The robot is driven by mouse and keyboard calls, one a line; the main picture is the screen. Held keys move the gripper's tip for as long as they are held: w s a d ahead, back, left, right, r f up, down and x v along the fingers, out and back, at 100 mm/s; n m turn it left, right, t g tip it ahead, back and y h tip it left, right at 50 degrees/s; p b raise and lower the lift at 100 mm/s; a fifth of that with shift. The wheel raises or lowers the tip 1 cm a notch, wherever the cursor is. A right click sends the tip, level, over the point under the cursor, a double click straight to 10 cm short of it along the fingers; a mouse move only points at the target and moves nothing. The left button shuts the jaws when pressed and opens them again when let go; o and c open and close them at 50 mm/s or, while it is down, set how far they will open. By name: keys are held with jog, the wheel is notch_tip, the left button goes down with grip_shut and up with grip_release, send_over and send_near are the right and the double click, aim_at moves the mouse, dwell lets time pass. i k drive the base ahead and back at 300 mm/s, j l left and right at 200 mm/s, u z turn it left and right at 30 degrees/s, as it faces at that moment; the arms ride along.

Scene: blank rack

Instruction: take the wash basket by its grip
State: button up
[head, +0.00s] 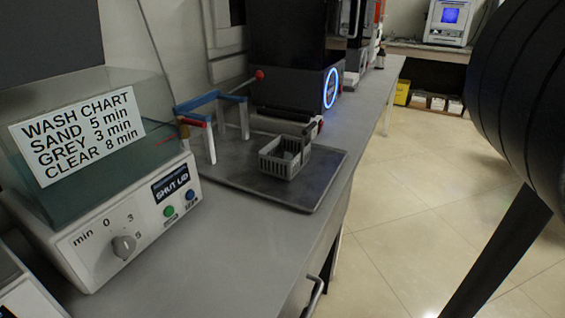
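The wash basket (284,160) is a small grey slatted basket, standing upright on a dark flat tray (308,190) on the bench. A dark bar, which looks like its grip, rises above the basket's back right side. Something pale grey lies inside the basket, too small to make out. My gripper is not in view, so its state and its distance from the basket cannot be seen.
A wash bath (140,223) with a knob and a wash chart stands on the left. A blue-topped stand (213,98) is just behind and left of the basket. A black machine (294,75) with a blue ring is behind. Open floor (410,215) lies right of the bench.

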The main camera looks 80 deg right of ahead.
aim_at(270, 162)
jog(key=z, duration=1.25)
jog(key=u, duration=0.1)
jog(key=k+l, duration=0.05)
